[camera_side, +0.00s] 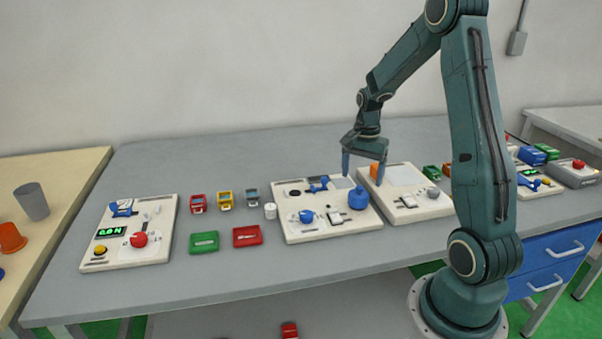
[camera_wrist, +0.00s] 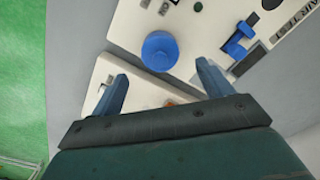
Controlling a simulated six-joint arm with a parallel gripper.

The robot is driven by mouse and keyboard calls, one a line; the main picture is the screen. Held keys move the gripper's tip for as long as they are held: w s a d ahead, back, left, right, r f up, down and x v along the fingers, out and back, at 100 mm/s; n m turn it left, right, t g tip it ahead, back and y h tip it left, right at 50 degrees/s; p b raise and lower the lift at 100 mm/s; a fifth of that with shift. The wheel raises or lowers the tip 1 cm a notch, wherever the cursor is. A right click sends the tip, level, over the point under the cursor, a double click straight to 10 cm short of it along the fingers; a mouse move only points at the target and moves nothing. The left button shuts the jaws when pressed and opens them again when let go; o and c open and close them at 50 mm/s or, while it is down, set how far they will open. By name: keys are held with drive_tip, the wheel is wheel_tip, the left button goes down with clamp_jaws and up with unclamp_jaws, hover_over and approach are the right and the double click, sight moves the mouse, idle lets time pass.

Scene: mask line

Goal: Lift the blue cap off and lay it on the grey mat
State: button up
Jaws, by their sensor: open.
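The blue cap (camera_side: 358,198) is a round blue piece on the right part of the middle white board. It also shows in the wrist view (camera_wrist: 160,50), upper middle, just beyond my fingertips. My gripper (camera_side: 363,175) is open and empty, above the board and a little behind the cap; its two blue fingers are apart in the wrist view (camera_wrist: 162,72), and neither touches the cap. I cannot tell which is the mat.
The middle board also carries a blue lever (camera_side: 318,185) and a blue knob (camera_side: 306,216).

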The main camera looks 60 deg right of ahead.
sight(360, 186)
drive_tip(key=shift+f, duration=2.6)
drive_tip(key=c, duration=1)
